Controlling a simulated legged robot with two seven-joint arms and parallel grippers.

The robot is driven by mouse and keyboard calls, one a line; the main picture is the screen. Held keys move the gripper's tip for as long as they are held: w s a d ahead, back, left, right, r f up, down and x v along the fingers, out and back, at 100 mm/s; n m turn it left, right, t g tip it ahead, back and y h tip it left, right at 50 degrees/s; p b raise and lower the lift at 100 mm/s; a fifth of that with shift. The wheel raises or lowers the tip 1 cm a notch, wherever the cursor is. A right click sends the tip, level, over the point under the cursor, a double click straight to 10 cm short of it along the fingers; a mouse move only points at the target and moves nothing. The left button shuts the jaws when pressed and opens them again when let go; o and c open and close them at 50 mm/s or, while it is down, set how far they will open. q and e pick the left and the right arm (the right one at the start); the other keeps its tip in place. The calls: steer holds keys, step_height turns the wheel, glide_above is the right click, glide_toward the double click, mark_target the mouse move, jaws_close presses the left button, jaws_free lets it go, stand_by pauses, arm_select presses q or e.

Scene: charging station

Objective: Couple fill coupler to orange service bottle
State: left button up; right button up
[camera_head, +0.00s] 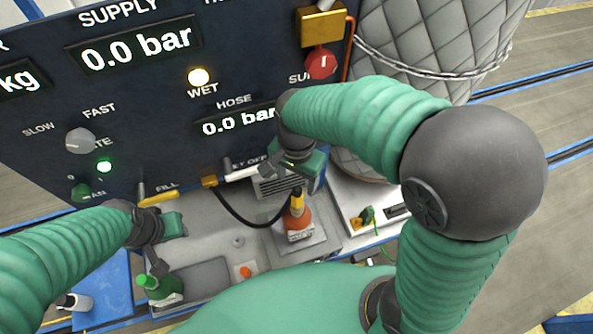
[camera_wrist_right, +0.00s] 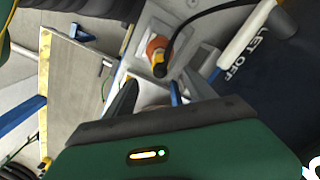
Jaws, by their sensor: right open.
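The orange service bottle (camera_head: 299,230) stands upright on a grey plate on the bench. It also shows in the right wrist view (camera_wrist_right: 155,44). The yellow and black fill coupler (camera_head: 297,201) sits at the bottle's top, with a black hose running from it to the panel. I cannot tell whether it is locked on. In the right wrist view the yellow end (camera_wrist_right: 160,66) is partly seen. My right gripper (camera_head: 287,171) is open and empty, above and behind the coupler, apart from it. My left gripper (camera_head: 160,248) is at the left, just above a green-capped bottle; its jaws are unclear.
The green-capped bottle (camera_head: 162,289) stands at the front left. The dark panel (camera_head: 140,110) with displays and knobs rises behind the bench. A white handle (camera_head: 243,173) labelled for let off sticks out near my right gripper. A quilted tank (camera_head: 430,40) stands at the right.

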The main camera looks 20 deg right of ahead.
step_height(320, 180, up, 4)
steer(key=shift+w+r, duration=0.1)
stand_by(0.4)
